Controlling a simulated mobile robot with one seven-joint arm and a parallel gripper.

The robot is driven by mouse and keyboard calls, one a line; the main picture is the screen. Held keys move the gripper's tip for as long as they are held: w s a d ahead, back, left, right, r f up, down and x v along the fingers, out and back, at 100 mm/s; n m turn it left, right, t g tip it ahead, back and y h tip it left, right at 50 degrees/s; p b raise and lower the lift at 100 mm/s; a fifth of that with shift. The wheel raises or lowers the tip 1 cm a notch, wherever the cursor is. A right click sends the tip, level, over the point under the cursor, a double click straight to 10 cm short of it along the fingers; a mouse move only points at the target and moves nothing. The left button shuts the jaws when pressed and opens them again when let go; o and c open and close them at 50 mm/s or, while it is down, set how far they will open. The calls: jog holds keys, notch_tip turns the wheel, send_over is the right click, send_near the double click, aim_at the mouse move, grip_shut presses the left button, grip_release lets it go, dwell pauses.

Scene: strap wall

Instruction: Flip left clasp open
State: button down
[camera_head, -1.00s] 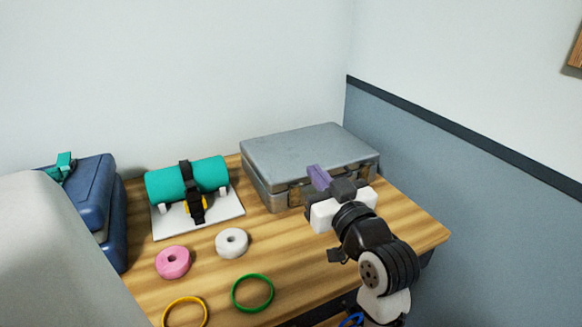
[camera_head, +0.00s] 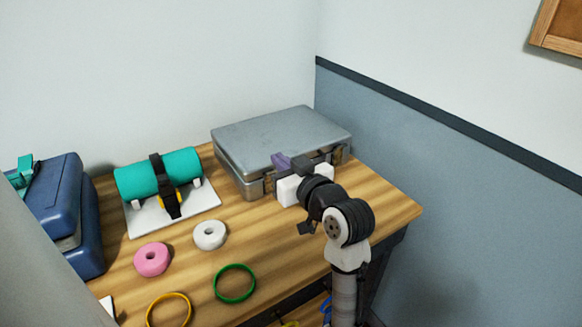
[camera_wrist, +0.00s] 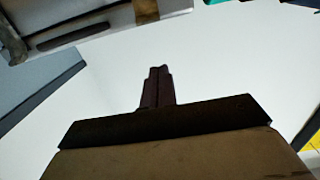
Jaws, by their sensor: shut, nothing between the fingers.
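The grey metal case (camera_head: 280,140) lies closed at the back right of the table. Its left clasp (camera_head: 268,183) is partly hidden by my gripper in the head view. In the wrist view a tan clasp (camera_wrist: 145,10), which seems to be the left one, shows at the top edge. My gripper (camera_head: 281,161) has purple fingers and is in front of the case, near the left clasp. In the wrist view the fingers (camera_wrist: 157,88) are shut and empty, with a gap in the picture between their tips and the clasp. I cannot tell whether the clasp is open.
The right clasp (camera_head: 342,154) is at the case's right end. A teal roll (camera_head: 135,181) with a black strap rests on a white stand. A blue case (camera_head: 62,205) is at left. Pink (camera_head: 152,259) and white (camera_head: 210,235) rolls and green (camera_head: 235,298) and yellow (camera_head: 169,322) rings lie in front.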

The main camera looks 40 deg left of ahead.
jog(key=f, duration=0.1)
jog(key=a+f, duration=0.1)
jog(key=w+a+f+p, duration=0.1)
jog(key=f, duration=0.1)
jog(key=shift+a, duration=0.25)
dwell(0.3)
